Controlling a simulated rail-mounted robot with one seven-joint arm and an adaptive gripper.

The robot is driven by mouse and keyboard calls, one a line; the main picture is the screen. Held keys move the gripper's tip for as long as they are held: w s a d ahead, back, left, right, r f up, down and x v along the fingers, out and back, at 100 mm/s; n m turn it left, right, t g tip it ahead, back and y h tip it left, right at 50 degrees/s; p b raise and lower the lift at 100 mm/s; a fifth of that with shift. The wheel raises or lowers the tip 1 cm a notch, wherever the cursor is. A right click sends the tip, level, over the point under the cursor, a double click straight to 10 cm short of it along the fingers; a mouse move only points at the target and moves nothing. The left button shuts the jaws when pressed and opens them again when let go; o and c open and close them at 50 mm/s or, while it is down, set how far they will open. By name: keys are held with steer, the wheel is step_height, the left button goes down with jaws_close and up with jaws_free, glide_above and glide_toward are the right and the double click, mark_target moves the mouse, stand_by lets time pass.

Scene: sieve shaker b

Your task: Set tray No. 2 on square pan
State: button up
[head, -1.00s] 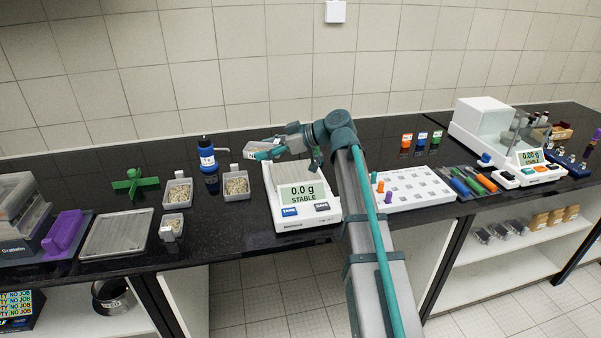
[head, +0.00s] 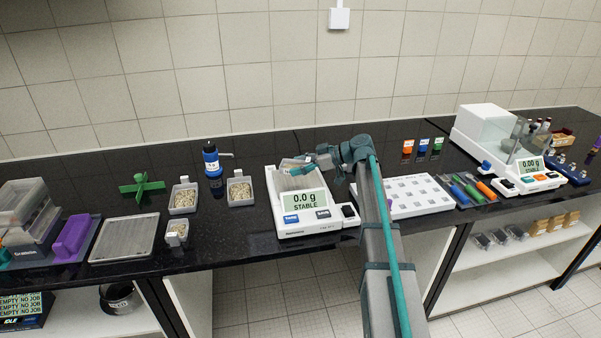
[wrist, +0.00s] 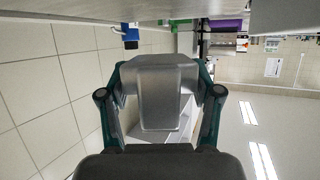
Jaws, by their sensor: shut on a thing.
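A small grey tray (head: 296,178) is over the square pan of the white balance (head: 320,229) in the head view. My gripper (head: 309,167) is shut on this tray at its right side. In the wrist view the tray (wrist: 158,95) fills the space between the two fingers. Its number cannot be read, and its content is not clear. The tray and gripper hide much of the pan. I cannot tell whether the tray touches the pan. The balance display (head: 303,201) reads 0.0 g, STABLE.
Three filled trays, one here (head: 239,190), stand left of the balance near a blue bottle (head: 211,160) and a green cross-shaped piece (head: 141,186). An enclosed balance (head: 497,135) stands further right.

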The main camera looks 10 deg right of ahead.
mark_target(301, 180)
steer(key=shift+w+d+f+p, duration=0.15)
steer(key=shift+f+p, duration=0.1)
steer(key=shift+f, duration=0.15)
steer(key=shift+w+d+f+p, duration=0.1)
steer(key=shift+d+f+p, duration=0.1)
steer(key=shift+f, duration=0.15)
step_height(301, 180, down, 2)
steer(key=shift+f+p, duration=0.25)
steer(key=shift+p, duration=0.35)
steer(key=shift+f, duration=0.1)
steer(key=shift+f+b, duration=0.2)
steer(key=shift+b, duration=0.15)
steer(key=o, duration=0.8)
steer(key=shift+r, duration=0.2)
steer(key=shift+r+p, duration=0.15)
steer(key=shift+p, duration=0.25)
steer(key=b+v, duration=0.3)
steer(key=v, duration=0.9)
